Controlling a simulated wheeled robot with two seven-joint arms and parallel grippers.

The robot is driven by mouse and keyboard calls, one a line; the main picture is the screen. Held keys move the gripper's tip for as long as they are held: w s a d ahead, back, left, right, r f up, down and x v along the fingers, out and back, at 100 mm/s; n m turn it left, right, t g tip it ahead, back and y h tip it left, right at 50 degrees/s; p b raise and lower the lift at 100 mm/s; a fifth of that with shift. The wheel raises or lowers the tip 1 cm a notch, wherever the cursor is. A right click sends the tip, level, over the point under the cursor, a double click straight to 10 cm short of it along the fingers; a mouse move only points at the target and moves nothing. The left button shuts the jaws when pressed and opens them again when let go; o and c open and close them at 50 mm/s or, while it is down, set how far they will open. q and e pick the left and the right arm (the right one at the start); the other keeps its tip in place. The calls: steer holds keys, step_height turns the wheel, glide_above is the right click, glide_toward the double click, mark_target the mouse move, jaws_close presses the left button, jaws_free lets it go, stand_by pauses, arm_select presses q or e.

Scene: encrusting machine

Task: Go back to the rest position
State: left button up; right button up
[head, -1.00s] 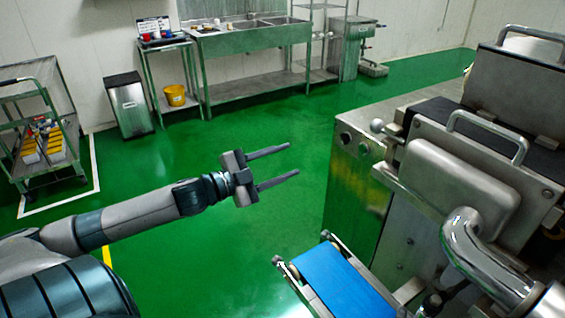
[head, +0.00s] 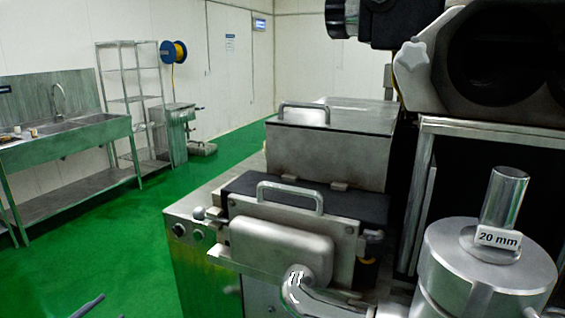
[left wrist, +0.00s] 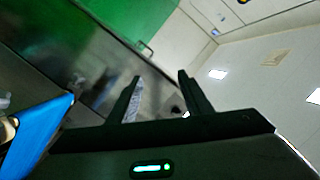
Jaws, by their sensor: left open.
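My left gripper (left wrist: 160,92) is open and empty in the left wrist view, its two dark fingers apart. In the head view only its dark fingertips (head: 88,306) show at the bottom left edge, over the green floor. It is left of the encrusting machine (head: 280,245) and apart from it. My right gripper is in neither view.
The steel machine with its handles fills the right half of the head view. A cylinder (head: 490,265) labelled 20 mm stands at the lower right. A steel sink (head: 65,137) and a shelf rack (head: 130,95) line the far wall. The green floor (head: 130,240) between is clear. A blue belt (left wrist: 38,135) shows in the left wrist view.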

arm_select(q)
steer(key=s+a+f+n+g+y, duration=0.1)
steer(key=s+f+n, duration=0.15)
steer(key=f, duration=0.65)
steer(key=s+a+f+n+g+y, duration=0.1)
steer(key=s+f+g, duration=0.15)
steer(key=f, duration=0.65)
steer(key=s+a+f+n+y, duration=0.1)
steer(key=s+f, duration=0.2)
steer(key=f, duration=0.7)
steer(key=s+d+f+n+g, duration=0.1)
steer(key=s+d+f+g, duration=0.1)
steer(key=s+d+f, duration=0.5)
steer(key=s+f+n+g, duration=0.15)
steer(key=s+f, duration=0.25)
steer(key=f, duration=0.7)
steer(key=s+d+f+g, duration=0.2)
steer(key=s+d+f, duration=0.6)
steer(key=s+d, duration=0.3)
steer(key=s+d+f+g+h, duration=0.1)
steer(key=s+d+f+g, duration=0.2)
steer(key=s+d+f, duration=0.5)
steer(key=s+d, duration=0.3)
steer(key=shift+s+d+f+n+h, duration=0.25)
steer(key=shift+s+d+n+h, duration=0.05)
steer(key=shift+s+d, duration=0.1)
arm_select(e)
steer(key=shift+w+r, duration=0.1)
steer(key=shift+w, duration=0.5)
